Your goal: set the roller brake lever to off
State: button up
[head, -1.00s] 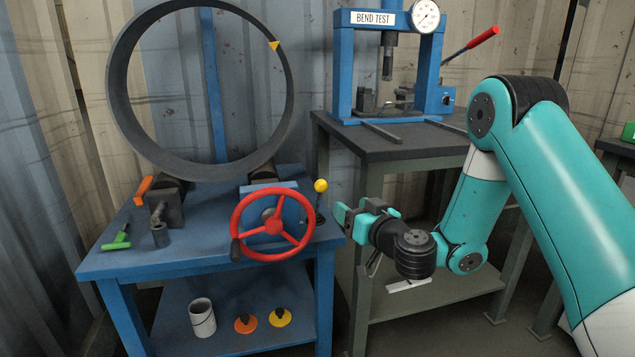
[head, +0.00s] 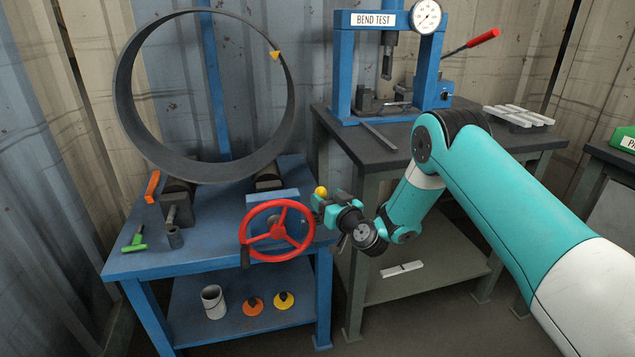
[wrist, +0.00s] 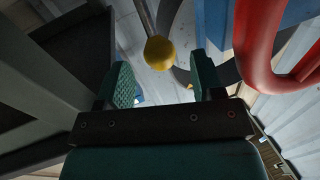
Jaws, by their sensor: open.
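The brake lever's yellow ball knob (head: 321,191) shows at the right edge of the blue roller bench, just beyond my gripper (head: 324,205), which hides most of its rod. In the wrist view the yellow knob (wrist: 160,52) on its grey rod lies ahead of the gap between the teal fingers of my gripper (wrist: 165,80). The fingers are apart and empty, one on each side of the knob's line. I cannot tell from these views whether they overlap the knob in depth. No off marking is legible.
A red handwheel (head: 277,231) stands close left of the gripper; its rim (wrist: 255,50) is near the right finger in the wrist view. A large grey pipe ring (head: 125,100) stands on the blue bench (head: 190,262). The bend-test table (head: 400,155) is at right.

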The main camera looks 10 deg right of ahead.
aim_at(318, 190)
jog(key=shift+p+x, duration=0.45)
jog(key=shift+x, duration=2.25)
